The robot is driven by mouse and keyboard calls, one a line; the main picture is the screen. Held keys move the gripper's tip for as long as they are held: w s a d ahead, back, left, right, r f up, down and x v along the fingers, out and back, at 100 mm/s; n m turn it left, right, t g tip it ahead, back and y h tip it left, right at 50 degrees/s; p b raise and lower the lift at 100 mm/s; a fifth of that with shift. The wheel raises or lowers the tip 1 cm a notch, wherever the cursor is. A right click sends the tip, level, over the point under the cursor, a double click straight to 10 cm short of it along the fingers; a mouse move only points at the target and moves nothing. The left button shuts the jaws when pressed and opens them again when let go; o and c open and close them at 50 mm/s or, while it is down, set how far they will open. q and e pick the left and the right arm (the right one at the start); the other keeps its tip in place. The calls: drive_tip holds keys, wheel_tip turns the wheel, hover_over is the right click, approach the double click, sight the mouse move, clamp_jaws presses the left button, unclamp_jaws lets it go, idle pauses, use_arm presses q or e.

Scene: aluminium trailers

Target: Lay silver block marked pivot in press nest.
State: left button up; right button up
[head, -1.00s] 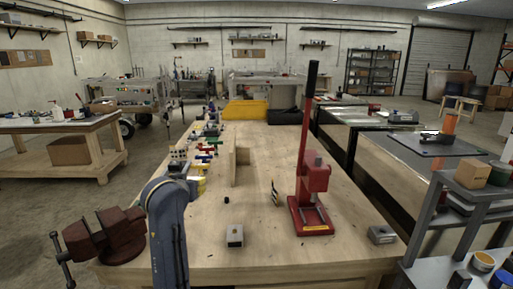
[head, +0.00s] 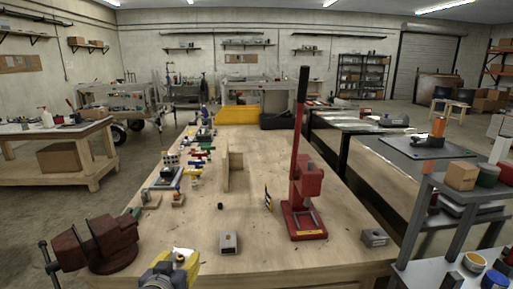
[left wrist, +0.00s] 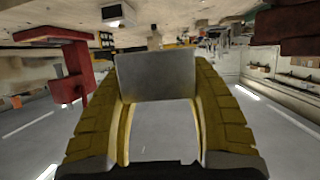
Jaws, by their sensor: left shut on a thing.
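My left gripper (head: 178,262) is low at the near edge of the bench in the head view. In the left wrist view its yellow fingers (left wrist: 160,100) are shut on a plain grey-silver block (left wrist: 155,75); no marking is readable on the face that shows. In the head view, only a bright bit of this block (head: 183,252) shows. The red press (head: 305,185) stands to the right, apart from the gripper, its long lever upright. The press nest, at its base (head: 306,225), is too small to make out clearly. My right gripper is not in view.
A silver block with a dark hole (head: 229,243) lies between gripper and press. Another grey block (head: 374,237) lies right of the press. A dark red vise (head: 100,245) is at the left. A wooden upright (head: 233,172) and a small yellow-black piece (head: 268,199) stand mid-bench.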

use_arm(q)
drive_tip(key=shift+s+f, duration=0.2)
drive_tip(key=shift+f, duration=0.3)
drive_tip(key=r, duration=0.1)
drive_tip(key=w+r, duration=0.2)
drive_tip(key=r, duration=0.1)
drive_tip(key=w+a+r+n+y, duration=0.1)
drive_tip(key=w+r, duration=0.3)
drive_tip(key=w, duration=0.2)
drive_tip(key=w+a+r, duration=0.1)
drive_tip(key=w+r, duration=0.3)
drive_tip(key=w, duration=0.3)
drive_tip(key=f, duration=0.7)
drive_tip(key=w+f, duration=0.1)
drive_tip(key=f, duration=0.7)
drive_tip(key=w+f, duration=0.1)
drive_tip(key=f, duration=0.6)
drive_tip(key=shift+w+a+f, duration=0.15)
drive_tip(key=shift+a+f, duration=0.1)
drive_tip(key=shift+a, duration=0.1)
drive_tip(key=shift+f, duration=0.1)
